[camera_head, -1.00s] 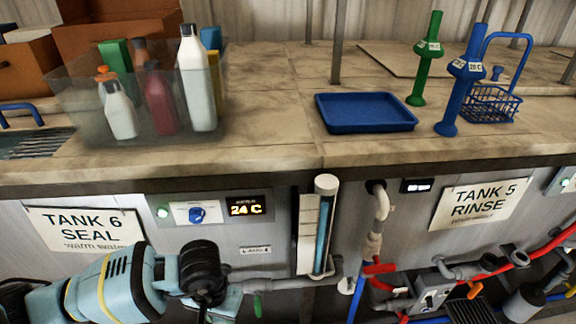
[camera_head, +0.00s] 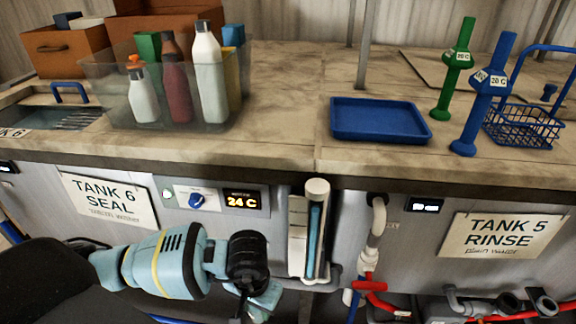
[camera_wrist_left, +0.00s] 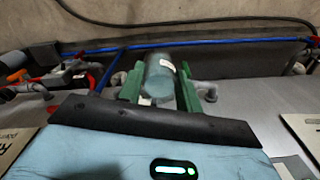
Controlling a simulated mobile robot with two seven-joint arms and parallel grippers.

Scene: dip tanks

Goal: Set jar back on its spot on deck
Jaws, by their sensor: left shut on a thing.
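In the left wrist view my left gripper (camera_wrist_left: 158,92) has its green fingers shut on a grey-green cylindrical jar (camera_wrist_left: 160,72) with a small white label. The jar lies between the fingers and points away from the camera. In the head view the left gripper (camera_head: 262,300) is low in front of the tank 6 panel, below the deck edge; its fingers and the jar are hidden there. The stone-coloured deck (camera_head: 285,100) runs across the view. No marked jar spot can be made out. My right gripper is not in view.
A clear bin (camera_head: 185,140) of several bottles stands on the deck at left. A blue tray (camera_head: 380,122), green and blue upright tools (camera_head: 452,75) and a blue wire basket (camera_head: 522,125) are at right. Bare deck lies between bin and tray. Pipes (camera_head: 372,285) line the front.

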